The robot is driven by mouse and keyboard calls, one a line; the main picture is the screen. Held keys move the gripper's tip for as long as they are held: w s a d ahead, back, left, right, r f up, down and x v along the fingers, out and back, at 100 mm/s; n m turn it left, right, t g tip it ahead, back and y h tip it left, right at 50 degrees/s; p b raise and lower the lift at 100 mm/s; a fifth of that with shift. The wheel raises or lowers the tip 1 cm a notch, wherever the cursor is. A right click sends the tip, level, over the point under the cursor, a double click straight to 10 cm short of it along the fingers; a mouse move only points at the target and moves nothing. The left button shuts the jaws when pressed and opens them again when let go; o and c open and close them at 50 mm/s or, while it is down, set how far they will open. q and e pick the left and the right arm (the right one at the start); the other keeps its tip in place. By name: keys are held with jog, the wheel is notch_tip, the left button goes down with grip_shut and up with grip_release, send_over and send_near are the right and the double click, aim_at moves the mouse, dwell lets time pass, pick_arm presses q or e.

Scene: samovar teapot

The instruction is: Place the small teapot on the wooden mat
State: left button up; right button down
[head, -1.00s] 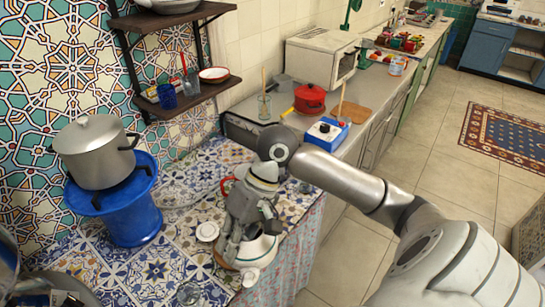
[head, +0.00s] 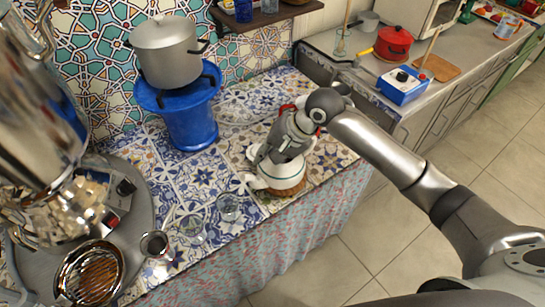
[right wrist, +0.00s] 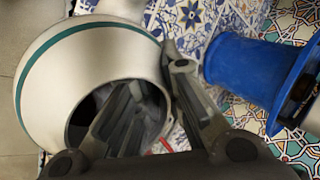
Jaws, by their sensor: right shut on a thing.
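The small white teapot (head: 281,176) with a green band stands near the front edge of the tiled counter. My right gripper (head: 291,150) reaches down to it from above and is shut on its rim. In the right wrist view the open teapot (right wrist: 62,62) fills the left side. One finger of the gripper (right wrist: 160,95) is in its mouth and the other outside its wall. A brown edge, apparently the wooden mat (head: 293,191), shows under the teapot. I cannot tell whether the teapot touches it. My left gripper is out of view.
Glasses (head: 190,228) and a metal cup (head: 155,244) stand left of the teapot. A shiny samovar (head: 40,105) and a round metal bowl (head: 90,272) are at far left. A blue stand (head: 188,122) bears a large pot (head: 166,52) behind. A white lid (head: 253,153) lies close by.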

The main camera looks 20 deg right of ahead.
jog(key=w, duration=0.1)
jog(key=w+d+f, duration=0.1)
jog(key=w, duration=0.1)
jog(key=shift+w+d+f, duration=0.1)
jog(key=shift+w+f, duration=0.1)
jog(key=shift+w+d+f+p, duration=0.3)
jog(key=shift+w+f, duration=0.45)
jog(key=shift+f, duration=0.75)
jog(key=shift+w+d+f+p, duration=0.25)
jog(key=shift+w+f, duration=0.45)
jog(key=shift+f, duration=0.8)
jog(key=shift+w+d+f+p, duration=0.15)
jog(key=shift+w+d+f, duration=0.2)
jog(key=shift+w+f, duration=0.8)
jog(key=shift+s+f, duration=0.45)
jog(key=c, duration=2)
grip_release()
jog(key=shift+f, duration=0.1)
jog(key=o, duration=0.4)
jog(key=shift+o, duration=0.2)
